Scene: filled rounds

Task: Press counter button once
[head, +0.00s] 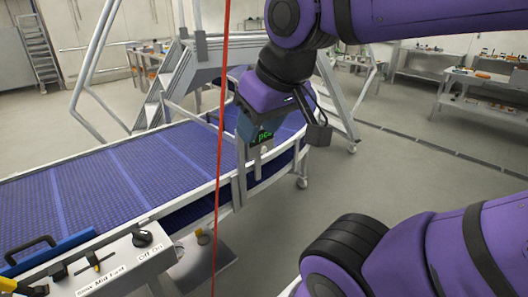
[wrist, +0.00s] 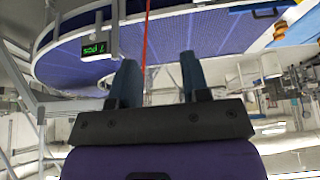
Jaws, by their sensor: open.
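The counter's dark box with a green lit display (head: 262,137) is mounted at the outer edge of the curved conveyor. It also shows, upside down, in the wrist view (wrist: 97,46), left of my fingers and beyond them. I cannot make out its button in either view. My gripper (wrist: 160,82) is open, with two dark blue fingers apart and nothing between them. In the head view my gripper hangs close to the counter and partly overlaps it, so I cannot tell whether they touch.
A red cord (head: 220,150) runs down in front of the blue conveyor belt (head: 100,185). A control panel (head: 115,262) with knobs stands at the lower left. Metal stairs (head: 180,85) stand behind the belt. The floor (head: 400,165) to the right is clear.

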